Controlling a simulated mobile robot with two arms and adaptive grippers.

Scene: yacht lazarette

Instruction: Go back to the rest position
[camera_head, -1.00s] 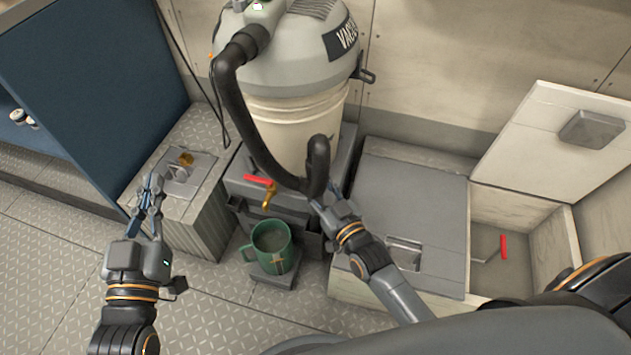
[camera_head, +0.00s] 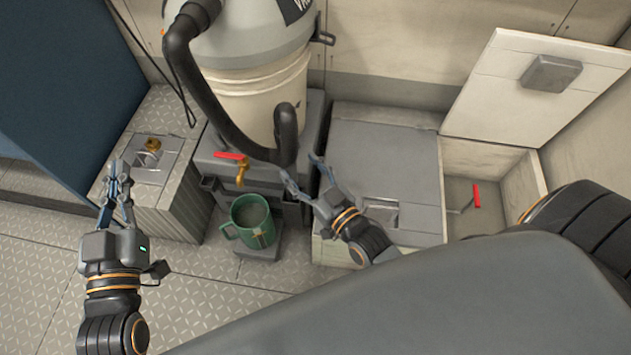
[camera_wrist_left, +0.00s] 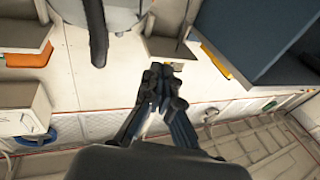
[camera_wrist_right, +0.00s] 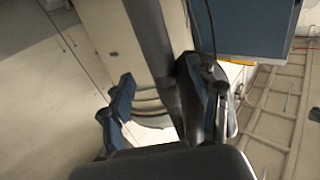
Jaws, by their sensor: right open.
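My left gripper (camera_head: 118,170) is raised at the left, in front of the grey box with a brass fitting. Its fingertips come together with nothing visible between them, also in the left wrist view (camera_wrist_left: 160,75). My right gripper (camera_head: 300,167) is open, its fingers spread just below and right of the black vacuum hose (camera_head: 287,125). In the right wrist view its fingers (camera_wrist_right: 158,90) stand apart and the hose (camera_wrist_right: 155,40) passes beyond them. I cannot tell whether a finger touches the hose. No held object shows in either gripper.
The vacuum (camera_head: 255,85) stands on a grey base with a red-handled brass tap (camera_head: 242,170). A green mug (camera_head: 253,222) stands below it. Right are a grey-lidded locker (camera_head: 385,155) and an open compartment with a red-handled item (camera_head: 476,196). Diamond-plate floor (camera_head: 45,255) is clear at left.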

